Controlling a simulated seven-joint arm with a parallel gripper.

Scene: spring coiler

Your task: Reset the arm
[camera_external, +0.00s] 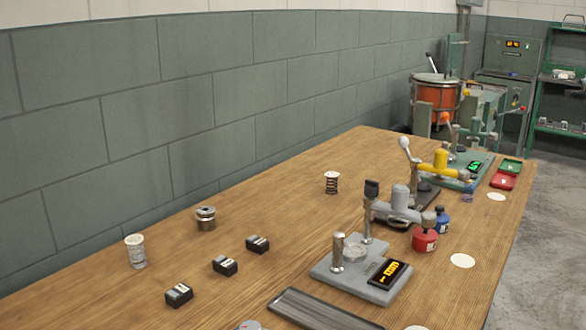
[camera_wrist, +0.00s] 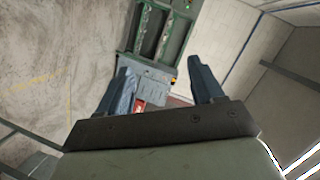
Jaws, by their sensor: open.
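My gripper (camera_wrist: 165,84) shows in the wrist view with its two dark blue-grey fingers spread wide apart and nothing between them. Beyond the fingers I see a green metal frame (camera_wrist: 163,35) and a grey machine with a small red patch, at a distance. My gripper is not near any table object in this view. My arm does not show in the external view, so its full pose is hidden.
A block wall (camera_external: 150,110) runs behind.

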